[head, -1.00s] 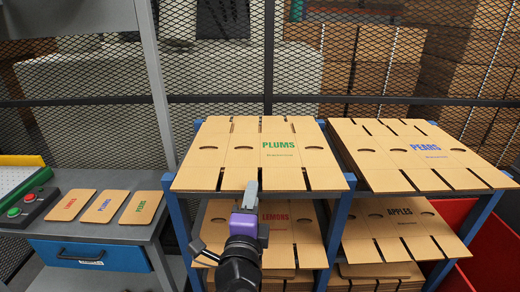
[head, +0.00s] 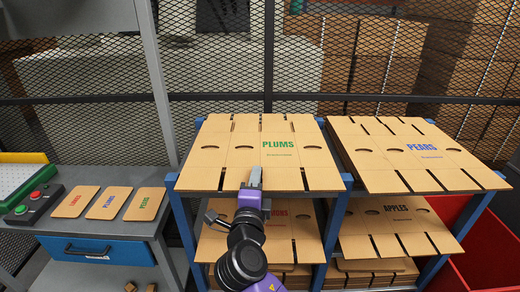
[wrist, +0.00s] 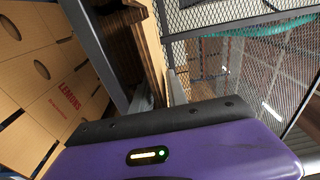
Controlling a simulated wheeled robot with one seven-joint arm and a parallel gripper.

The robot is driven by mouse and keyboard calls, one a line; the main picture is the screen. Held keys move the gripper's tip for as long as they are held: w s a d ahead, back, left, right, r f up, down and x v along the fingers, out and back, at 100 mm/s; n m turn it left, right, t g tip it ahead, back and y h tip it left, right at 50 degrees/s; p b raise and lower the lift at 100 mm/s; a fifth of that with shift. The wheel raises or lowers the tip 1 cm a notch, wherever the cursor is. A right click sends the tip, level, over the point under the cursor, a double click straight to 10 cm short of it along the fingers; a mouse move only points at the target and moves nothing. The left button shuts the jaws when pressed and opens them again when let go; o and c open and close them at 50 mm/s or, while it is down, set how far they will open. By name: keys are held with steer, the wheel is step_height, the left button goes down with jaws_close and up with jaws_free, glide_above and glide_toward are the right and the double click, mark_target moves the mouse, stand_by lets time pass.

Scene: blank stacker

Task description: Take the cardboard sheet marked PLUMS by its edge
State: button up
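The cardboard sheet marked PLUMS (head: 284,170) in green lies flat on the left upper shelf in the head view, its front edge toward me. My gripper (head: 254,178) is at that front edge, just left of the middle. In the wrist view the picture is turned, and layered cardboard edges (wrist: 148,42) run down between my fingers (wrist: 156,96). The fingers stand apart, one on each side of the cardboard. Whether they touch it, and how many layers lie between them, I cannot tell.
A LEMONS stack (head: 303,236) lies on the shelf below, partly behind my arm. PEARS (head: 405,172) and APPLES (head: 398,232) stacks are to the right. Blue shelf posts (head: 330,240) stand close by. Small printed cards (head: 108,203) lie on the left bench. A mesh fence (head: 380,75) is behind.

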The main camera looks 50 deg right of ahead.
steer(key=shift+r, duration=0.1)
jaws_close()
stand_by(1.2)
